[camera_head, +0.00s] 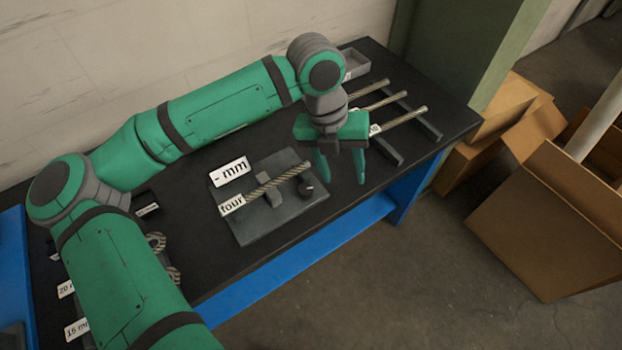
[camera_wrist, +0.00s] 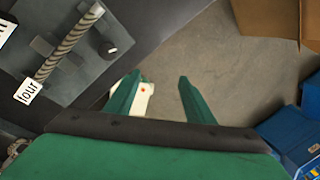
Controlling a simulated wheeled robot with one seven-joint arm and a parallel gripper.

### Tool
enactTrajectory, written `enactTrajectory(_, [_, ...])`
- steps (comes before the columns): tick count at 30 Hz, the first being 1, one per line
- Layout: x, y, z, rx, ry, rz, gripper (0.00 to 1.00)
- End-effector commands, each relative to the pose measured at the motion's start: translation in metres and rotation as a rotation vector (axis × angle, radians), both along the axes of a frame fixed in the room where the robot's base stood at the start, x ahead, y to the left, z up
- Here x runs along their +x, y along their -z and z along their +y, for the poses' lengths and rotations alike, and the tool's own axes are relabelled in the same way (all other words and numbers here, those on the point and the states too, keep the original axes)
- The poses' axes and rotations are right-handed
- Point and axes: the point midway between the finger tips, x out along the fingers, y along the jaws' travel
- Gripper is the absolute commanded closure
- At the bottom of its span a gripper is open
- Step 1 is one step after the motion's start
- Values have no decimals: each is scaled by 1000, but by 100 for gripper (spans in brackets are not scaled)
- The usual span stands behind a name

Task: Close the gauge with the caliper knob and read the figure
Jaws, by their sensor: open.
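The gauge (camera_head: 246,222) is a grey plate on the black bench, with a rope (camera_head: 275,180) lying across its block. A "- mm" display card (camera_head: 230,171) stands at its back and a "four" label (camera_head: 231,205) at the rope's left end. The dark caliper knob (camera_head: 307,187) sits at the plate's right side; it also shows in the wrist view (camera_wrist: 107,49) with a pale mark on top. My gripper (camera_head: 341,181) points down, open and empty, to the right of the knob and apart from it. In the wrist view the fingers (camera_wrist: 157,88) are spread over the floor beyond the bench edge.
Several ropes (camera_head: 398,118) lie on a rack at the bench's right, near a small grey tray (camera_head: 354,64). Rope coils (camera_head: 157,242) and labels such as "15 mm" (camera_head: 77,329) are at the left, partly behind my arm. Cardboard boxes (camera_head: 550,215) stand on the floor at right.

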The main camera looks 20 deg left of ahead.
Motion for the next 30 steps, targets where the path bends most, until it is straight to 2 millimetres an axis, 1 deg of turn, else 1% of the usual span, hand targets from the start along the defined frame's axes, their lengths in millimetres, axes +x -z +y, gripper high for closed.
enactTrajectory(1, [0,-1,23,68,-35,4,51])
enactTrajectory(3, [0,-2,47,138,-72,11,51])
enactTrajectory(6, [-2,-4,71,209,-113,18,51])
enactTrajectory(9, [-3,-4,83,242,-132,21,51])
enactTrajectory(11, [-3,-2,85,250,-136,23,51])
enactTrajectory(14, [-3,8,85,250,-135,25,51])
enactTrajectory(17, [-3,24,84,247,-134,25,51])
enactTrajectory(24, [-3,67,84,246,-134,24,51])
enactTrajectory(30, [-3,92,84,247,-135,23,51])
